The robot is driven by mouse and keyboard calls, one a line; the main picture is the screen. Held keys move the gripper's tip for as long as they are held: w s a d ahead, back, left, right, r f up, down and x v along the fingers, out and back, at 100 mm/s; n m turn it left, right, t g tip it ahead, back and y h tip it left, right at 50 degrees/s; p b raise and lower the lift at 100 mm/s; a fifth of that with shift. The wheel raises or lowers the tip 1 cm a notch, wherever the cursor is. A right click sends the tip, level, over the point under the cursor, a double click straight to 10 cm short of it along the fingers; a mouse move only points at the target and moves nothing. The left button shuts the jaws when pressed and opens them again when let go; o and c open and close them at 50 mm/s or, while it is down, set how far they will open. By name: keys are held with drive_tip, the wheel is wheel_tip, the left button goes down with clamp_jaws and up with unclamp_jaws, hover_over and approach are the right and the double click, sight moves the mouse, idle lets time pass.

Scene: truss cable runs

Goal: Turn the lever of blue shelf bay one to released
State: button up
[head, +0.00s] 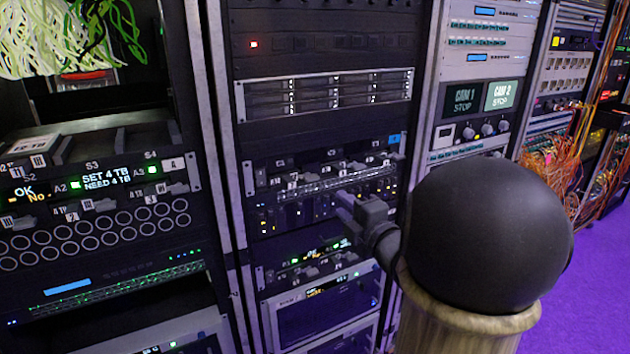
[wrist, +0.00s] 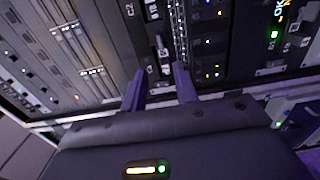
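My gripper (head: 345,205) is in front of the middle rack in the head view, near a shelf row (head: 325,180) of small levers and white number tags. A small blue tag (head: 393,139) sits at that row's upper right. In the wrist view my gripper (wrist: 160,82) has its two dark fingers apart, with nothing held. A pale-tipped lever (wrist: 162,52) shows between and beyond the fingertips; I cannot tell whether they touch it. Which lever belongs to blue bay one, and its setting, is too small to read.
A similar lever row (head: 310,262) with a green display lies lower in the middle rack. A left rack holds a row with displays (head: 95,178). My large dark rounded arm part hides much of the right side. Orange cables (head: 565,165) hang at far right; purple floor (head: 590,285) is clear.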

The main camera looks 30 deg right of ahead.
sight(314, 180)
drive_tip(key=w, duration=0.4)
drive_tip(key=w+p, duration=0.1)
drive_tip(key=w, duration=0.8)
drive_tip(key=shift+w+a+p, duration=0.3)
drive_tip(key=shift+w+p, duration=0.05)
drive_tip(key=shift+c, duration=0.3)
clamp_jaws()
